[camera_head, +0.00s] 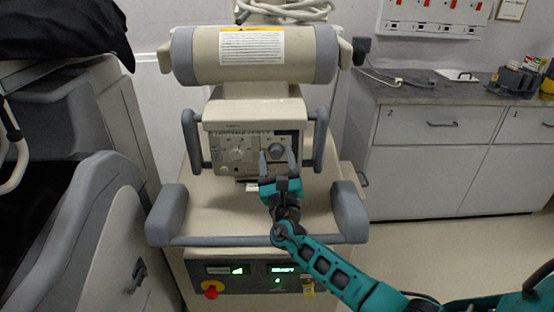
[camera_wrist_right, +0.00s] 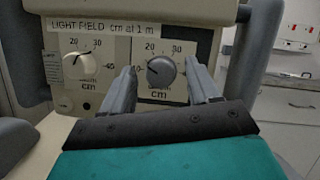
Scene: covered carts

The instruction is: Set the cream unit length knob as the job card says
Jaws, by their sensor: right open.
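The cream unit (camera_head: 222,118) stands ahead, its front panel headed "LIGHT FIELD cm at 1 m" in the right wrist view. The panel has two dial knobs: a pale left knob (camera_wrist_right: 76,66) and a grey right knob (camera_wrist_right: 160,71). Each has a scale in cm. The words under the knobs are too blurred or hidden to tell which is length. My right gripper (camera_head: 277,158) is open, with one finger on each side of the grey knob; contact cannot be told. The grey knob's mark seems to point left, towards 10. I cannot pick out the job card for sure.
Grey handles (camera_head: 190,140) flank the panel, and a grey rail (camera_head: 200,241) runs below. A lower panel has a red button (camera_head: 211,289) and green displays. A drawer cabinet (camera_head: 425,170) stands at right. A dark-covered machine (camera_head: 60,130) is close at left.

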